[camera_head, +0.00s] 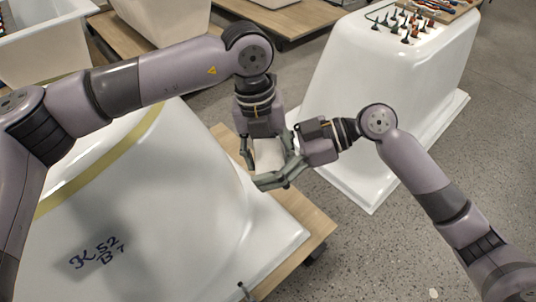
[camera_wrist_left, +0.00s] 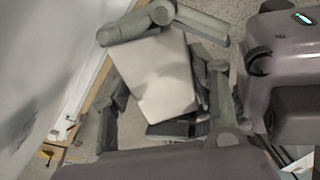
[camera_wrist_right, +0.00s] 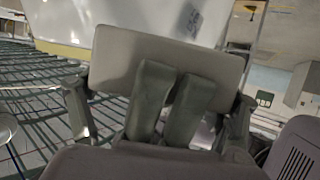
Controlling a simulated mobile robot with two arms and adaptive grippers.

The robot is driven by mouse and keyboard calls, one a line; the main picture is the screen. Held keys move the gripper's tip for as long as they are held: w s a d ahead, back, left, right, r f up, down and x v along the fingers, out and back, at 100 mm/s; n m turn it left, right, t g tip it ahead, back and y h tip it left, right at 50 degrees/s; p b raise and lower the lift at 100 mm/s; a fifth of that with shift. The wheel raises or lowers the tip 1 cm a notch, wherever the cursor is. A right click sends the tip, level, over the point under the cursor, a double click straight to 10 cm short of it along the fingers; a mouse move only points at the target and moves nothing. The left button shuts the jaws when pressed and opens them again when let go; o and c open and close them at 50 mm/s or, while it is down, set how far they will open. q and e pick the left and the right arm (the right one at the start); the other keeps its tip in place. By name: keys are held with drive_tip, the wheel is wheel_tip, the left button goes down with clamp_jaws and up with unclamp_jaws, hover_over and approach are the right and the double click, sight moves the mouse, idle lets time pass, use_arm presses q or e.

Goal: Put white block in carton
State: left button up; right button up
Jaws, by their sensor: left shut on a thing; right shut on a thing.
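The white block (camera_head: 268,152) is held in the air between my two grippers. My left gripper (camera_head: 267,163) comes down on it from above. My right gripper (camera_head: 262,170) reaches it from the right. Both are shut on the block. In the left wrist view the block (camera_wrist_left: 158,78) is tilted between the left fingers, with a right finger across its top end. In the right wrist view the block (camera_wrist_right: 168,60) lies between the right fingers at its two sides, with left-gripper finger parts before its lower middle. I cannot make out a carton in any view.
A large white tub shell (camera_head: 180,215) with handwriting lies below my left arm on a wooden pallet (camera_head: 312,222). Another upturned shell (camera_head: 345,95) at the right carries small dark and red pieces (camera_head: 405,25). More tubs stand behind. Grey floor (camera_head: 400,215) is open at the right.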

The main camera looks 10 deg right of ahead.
drive_tip(key=o, duration=0.7)
drive_tip(key=shift+d, duration=0.1)
